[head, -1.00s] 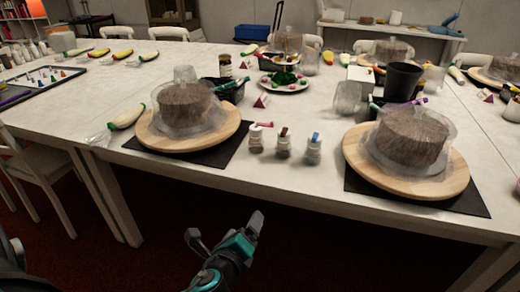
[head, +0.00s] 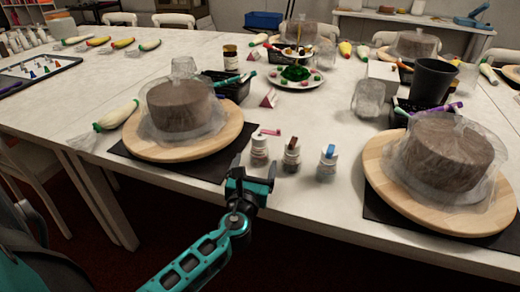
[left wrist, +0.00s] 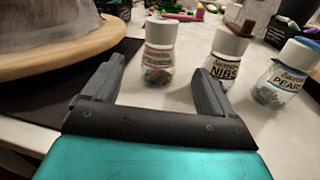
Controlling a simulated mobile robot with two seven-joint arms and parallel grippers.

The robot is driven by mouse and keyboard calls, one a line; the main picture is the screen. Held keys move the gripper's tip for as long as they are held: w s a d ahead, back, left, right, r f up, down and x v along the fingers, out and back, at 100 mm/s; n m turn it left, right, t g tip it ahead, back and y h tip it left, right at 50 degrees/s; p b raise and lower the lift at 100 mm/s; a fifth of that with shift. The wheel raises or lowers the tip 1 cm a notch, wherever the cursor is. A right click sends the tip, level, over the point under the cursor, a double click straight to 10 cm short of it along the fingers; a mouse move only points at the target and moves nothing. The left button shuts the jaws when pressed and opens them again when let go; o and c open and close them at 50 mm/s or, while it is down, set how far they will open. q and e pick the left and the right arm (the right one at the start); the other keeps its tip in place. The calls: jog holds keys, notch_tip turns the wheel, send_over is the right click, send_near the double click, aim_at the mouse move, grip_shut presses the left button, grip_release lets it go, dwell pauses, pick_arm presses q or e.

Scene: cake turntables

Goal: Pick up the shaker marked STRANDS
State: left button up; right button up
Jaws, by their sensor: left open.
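Three small white-capped shakers stand in a row near the table's front edge. In the left wrist view this shaker (left wrist: 158,50) has a reddish label, too small to read surely, and multicoloured contents. The middle shaker (head: 291,155) reads NIBS in the left wrist view (left wrist: 225,62). The right shaker (head: 327,162), with a blue tag, reads PEARL there (left wrist: 285,78). My left gripper (head: 254,170) is open and empty, just in front of the left shaker, which shows between its fingers (left wrist: 158,75). My right gripper is out of view.
A wrapped cake on a wooden turntable (head: 225,140) stands close on the left, over a black mat (head: 205,168). Another turntable (head: 385,185) with a wrapped cake stands on the right. A plate of sweets (head: 313,84) and a black cup (head: 433,80) are behind.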

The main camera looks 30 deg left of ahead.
aim_at(258, 153)
pick_arm(q)
jog(key=b+x, duration=0.1)
jog(key=x, duration=0.6)
jog(key=shift+w+a+r, duration=0.15)
jog(key=shift+w, duration=0.25)
jog(key=c, duration=1.2)
